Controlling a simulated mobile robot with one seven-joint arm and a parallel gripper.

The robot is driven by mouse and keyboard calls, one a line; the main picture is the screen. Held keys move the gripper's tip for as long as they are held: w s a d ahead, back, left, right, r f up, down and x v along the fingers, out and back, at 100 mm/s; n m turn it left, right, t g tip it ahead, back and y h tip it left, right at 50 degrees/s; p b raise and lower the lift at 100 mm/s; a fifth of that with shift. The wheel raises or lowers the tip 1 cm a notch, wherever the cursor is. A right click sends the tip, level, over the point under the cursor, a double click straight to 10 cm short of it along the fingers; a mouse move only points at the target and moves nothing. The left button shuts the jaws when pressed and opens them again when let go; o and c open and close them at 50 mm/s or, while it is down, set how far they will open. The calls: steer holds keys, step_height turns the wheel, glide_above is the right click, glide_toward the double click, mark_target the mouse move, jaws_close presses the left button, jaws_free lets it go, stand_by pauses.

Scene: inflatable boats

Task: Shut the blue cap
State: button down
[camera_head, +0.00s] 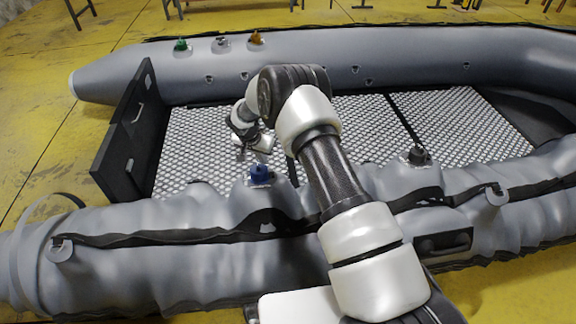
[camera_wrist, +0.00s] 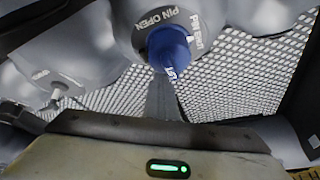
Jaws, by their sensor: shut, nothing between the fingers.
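The blue cap (camera_head: 259,171) sits on a grey valve on the near tube of the boat. In the wrist view the blue cap (camera_wrist: 171,50) stands up from a round grey collar (camera_wrist: 128,28) with white lettering that includes "PIN OPEN". My gripper (camera_head: 243,155) is just beyond the cap, over the boat floor. In the wrist view my gripper (camera_wrist: 160,84) is shut and empty, with its narrow fingers pointing at the cap. The fingertips look very close to it; I cannot tell if they touch. Whether the cap is seated is unclear.
A black cap (camera_head: 418,154) is on the near tube to the right. A dark transom board (camera_head: 128,135) stands left. The patterned floor (camera_head: 190,140) is clear.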

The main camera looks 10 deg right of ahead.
mark_target(258, 163)
steer(key=shift+s+a+f, duration=0.2)
steer(key=shift+a+f, duration=0.05)
steer(key=shift+a, duration=0.3)
steer(key=shift+s+a+f, duration=0.15)
steer(key=shift+a+f, duration=0.1)
steer(key=shift+a, duration=0.3)
steer(key=r, duration=0.1)
steer(key=r+p, duration=0.1)
steer(key=r, duration=0.3)
steer(key=shift+w+a+p, duration=0.2)
steer(key=shift+a+p, duration=0.05)
steer(key=shift+p, duration=0.1)
steer(key=shift+d+r+p, duration=0.25)
steer(key=shift+r+p, duration=0.1)
steer(key=shift+r, duration=0.7)
steer(key=shift+d, duration=0.15)
steer(key=shift+d, duration=0.1)
